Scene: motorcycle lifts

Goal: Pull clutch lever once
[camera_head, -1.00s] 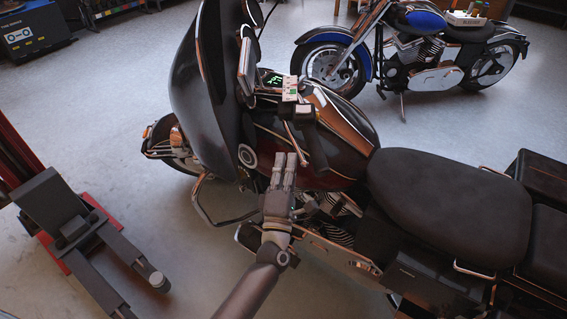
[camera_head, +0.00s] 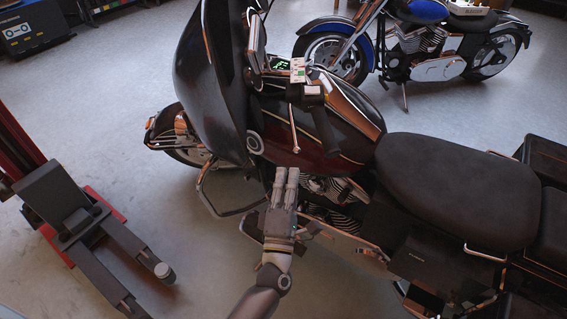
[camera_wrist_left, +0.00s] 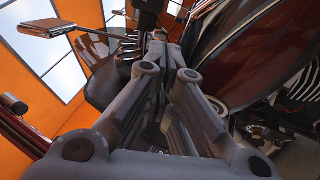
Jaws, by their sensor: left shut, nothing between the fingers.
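The black touring motorcycle (camera_head: 345,110) stands in the middle of the head view. Its near handlebar grip (camera_head: 325,132) is black, and the thin silver clutch lever (camera_head: 294,132) runs beside it on the left. My left gripper (camera_head: 287,172) is just below the lever's lower end in the picture, apart from it, with its fingers together and empty. In the left wrist view the gripper's fingers (camera_wrist_left: 168,50) run close together toward the bike; I cannot pick out the lever there. My right gripper is not in view.
The large dark fairing (camera_head: 210,85) rises left of the handlebar. The seat (camera_head: 455,190) lies to the right. A grey and red lift post (camera_head: 60,205) stands at the left. A blue motorcycle (camera_head: 420,45) stands behind. Floor between lift and bike is clear.

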